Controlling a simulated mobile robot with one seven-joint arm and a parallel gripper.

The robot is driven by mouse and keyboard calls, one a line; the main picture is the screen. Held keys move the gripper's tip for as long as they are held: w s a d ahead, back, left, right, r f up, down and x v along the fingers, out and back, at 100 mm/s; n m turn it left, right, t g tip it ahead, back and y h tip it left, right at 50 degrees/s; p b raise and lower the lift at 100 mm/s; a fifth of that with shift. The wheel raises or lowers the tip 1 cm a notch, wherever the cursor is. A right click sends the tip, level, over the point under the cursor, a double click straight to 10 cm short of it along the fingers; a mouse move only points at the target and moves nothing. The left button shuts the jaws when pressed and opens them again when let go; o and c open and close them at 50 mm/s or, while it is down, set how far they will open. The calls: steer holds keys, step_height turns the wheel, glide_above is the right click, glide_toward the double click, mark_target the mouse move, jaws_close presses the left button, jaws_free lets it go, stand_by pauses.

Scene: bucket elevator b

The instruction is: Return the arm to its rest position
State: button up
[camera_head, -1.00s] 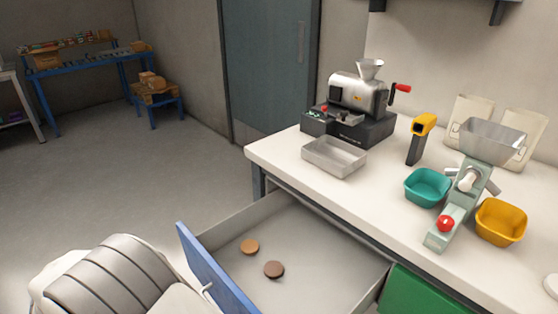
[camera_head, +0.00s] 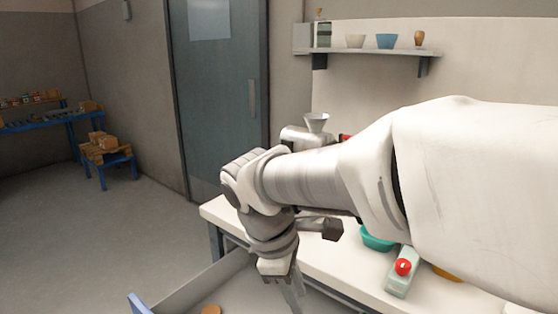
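My arm reaches in from the right edge of the head view, across the middle of the picture, and bends down at the wrist. My gripper (camera_head: 293,290) points down over the far part of the open drawer (camera_head: 240,283), near the front edge of the white worktop (camera_head: 330,276). Its fingertips are small and partly cut off by the view, so I cannot tell whether it is open or shut. Nothing is visibly held.
A brown disc (camera_head: 211,310) lies in the drawer. Beside my arm on the worktop are a teal bowl (camera_head: 377,240) and a pale green device with a red knob (camera_head: 403,268). My arm partly hides a metal machine (camera_head: 306,134). Open floor (camera_head: 90,240) lies at left.

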steer(key=s+d+r+m+t+y, duration=0.2)
steer(key=s+d+m+t+y, duration=0.15)
steer(key=s+d+m, duration=0.9)
steer(key=w+a+r+m+p, duration=0.1)
steer(key=w+r+m+p, duration=0.2)
steer(key=r+p, duration=1.1)
steer(key=shift+w+a+t, duration=0.15)
steer(key=shift+w+t, duration=0.1)
steer(key=shift+t, duration=0.1)
steer(key=shift+a, duration=0.15)
